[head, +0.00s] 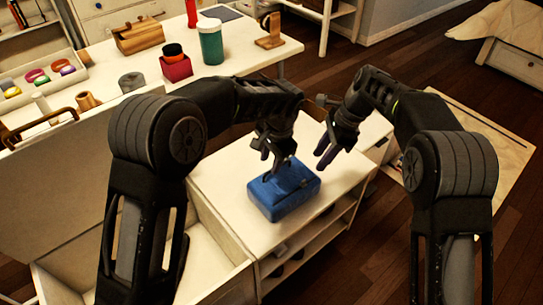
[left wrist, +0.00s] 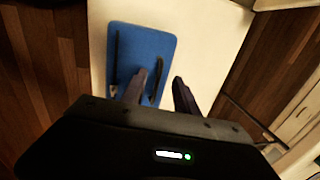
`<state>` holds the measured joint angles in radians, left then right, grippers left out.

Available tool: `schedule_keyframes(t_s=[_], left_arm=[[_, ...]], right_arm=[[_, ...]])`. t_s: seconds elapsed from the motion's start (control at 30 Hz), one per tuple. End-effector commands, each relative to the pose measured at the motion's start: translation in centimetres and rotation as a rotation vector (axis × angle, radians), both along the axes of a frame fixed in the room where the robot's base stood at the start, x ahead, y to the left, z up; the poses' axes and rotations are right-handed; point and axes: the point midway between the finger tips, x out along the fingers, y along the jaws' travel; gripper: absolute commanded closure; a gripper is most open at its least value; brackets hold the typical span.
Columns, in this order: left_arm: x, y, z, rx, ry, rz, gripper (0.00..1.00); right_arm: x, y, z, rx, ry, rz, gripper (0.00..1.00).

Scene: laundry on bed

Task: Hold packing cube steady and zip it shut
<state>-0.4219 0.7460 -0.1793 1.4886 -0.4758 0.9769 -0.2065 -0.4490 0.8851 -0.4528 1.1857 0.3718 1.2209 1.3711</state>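The blue packing cube (head: 284,190) lies flat on the white cabinet top in the head view. Dark strips run along its top in the left wrist view (left wrist: 152,48). My left gripper (head: 272,160) is just above the far part of the cube, its fingers apart with nothing visible between them. The left wrist view shows those fingers (left wrist: 158,90) spread over the cube's edge; I cannot tell if they touch it. My right gripper (head: 325,148) is in the air to the right of the cube, clear of it. Its fingers look apart and empty. The zip pull is not clearly visible.
The cabinet top (head: 225,180) is bare around the cube. An open bin (head: 205,265) adjoins it at front left. A long table (head: 235,50) behind holds a green bottle (head: 211,42), a red box (head: 176,68) and a wooden box (head: 139,38).

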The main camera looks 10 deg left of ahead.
Motion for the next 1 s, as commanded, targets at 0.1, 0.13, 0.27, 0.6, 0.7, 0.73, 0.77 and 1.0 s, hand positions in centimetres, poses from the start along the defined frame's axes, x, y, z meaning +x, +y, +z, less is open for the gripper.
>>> schedule_keyframes(t_s=[0.1,0.13,0.27,0.6,0.7,0.73,0.77,1.0], left_arm=[[0.2,0.3,-1.9,0.001,0.004,0.001,0.64],[0.2,0.4,-2.4,0.001,0.004,0.001,0.64],[0.5,0.6,-4.2,0.001,0.004,0.001,0.64],[0.8,0.9,-5.8,0.001,0.001,0.000,0.64],[0.8,0.9,-5.8,0.001,0.001,0.000,0.64],[0.8,0.9,-5.8,0.001,0.001,0.000,0.64],[0.8,0.9,-5.8,0.000,0.000,0.000,0.66],[0.8,0.8,-5.8,-0.001,0.001,0.000,0.85]], right_arm=[[0.0,0.0,0.0,0.000,0.000,0.000,0.64],[0.0,0.0,0.0,0.000,0.000,0.000,0.64],[0.0,0.0,0.0,0.000,0.000,0.000,0.64],[0.0,0.0,0.0,0.000,0.000,0.000,0.64],[0.0,0.0,0.0,0.000,0.000,0.000,0.64],[0.0,0.0,0.0,0.000,0.000,0.000,0.64],[0.0,0.0,0.0,0.000,0.000,0.000,0.64],[0.0,0.0,0.0,0.000,0.000,0.000,0.64]])
